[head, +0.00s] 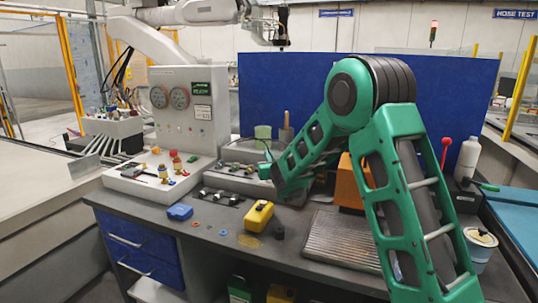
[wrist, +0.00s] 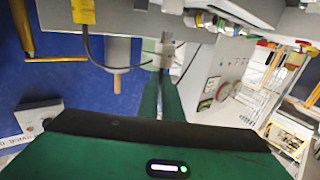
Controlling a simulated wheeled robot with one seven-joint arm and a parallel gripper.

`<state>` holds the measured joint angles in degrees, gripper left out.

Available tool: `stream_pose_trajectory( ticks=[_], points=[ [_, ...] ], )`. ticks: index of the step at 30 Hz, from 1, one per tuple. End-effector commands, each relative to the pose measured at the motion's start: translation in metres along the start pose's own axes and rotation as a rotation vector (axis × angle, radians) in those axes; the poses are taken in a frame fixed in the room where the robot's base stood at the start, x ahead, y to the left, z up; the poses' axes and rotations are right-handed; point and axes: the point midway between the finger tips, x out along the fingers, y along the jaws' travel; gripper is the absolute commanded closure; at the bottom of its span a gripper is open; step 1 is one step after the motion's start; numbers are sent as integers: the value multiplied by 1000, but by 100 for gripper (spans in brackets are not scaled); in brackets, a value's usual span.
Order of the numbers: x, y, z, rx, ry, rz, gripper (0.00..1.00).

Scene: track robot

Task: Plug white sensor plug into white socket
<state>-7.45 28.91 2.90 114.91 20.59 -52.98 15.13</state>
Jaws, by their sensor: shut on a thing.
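My gripper (wrist: 162,66) shows in the wrist view with its two dark green fingers close together, shut on a small pale grey piece (wrist: 165,50) at the tips. A black cable (wrist: 112,69) loops from a yellow tag (wrist: 83,11) to near the fingertips. The held piece may be the white sensor plug, but it is too small to tell. A row of coloured connectors (wrist: 220,24) lies beyond the tips at the top. I cannot pick out the white socket for sure. In the head view, my green arm hides much of the bench's back, and the held piece cannot be made out.
A yellow box (head: 258,215) and a blue piece (head: 179,212) lie on the bench. An orange block (head: 350,185) and a ribbed plate (head: 340,240) are beside my arm.

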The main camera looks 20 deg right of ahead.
Motion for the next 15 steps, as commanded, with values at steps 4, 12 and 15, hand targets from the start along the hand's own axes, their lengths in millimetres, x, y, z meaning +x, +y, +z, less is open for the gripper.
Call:
stream_pose_trajectory(
  ticks=[4,12,15],
  points=[
    [0,0,8,0,0,-1,100],
    [0,0,12,1,1,-1,100],
    [0,0,12,0,1,-1,100]
  ],
)
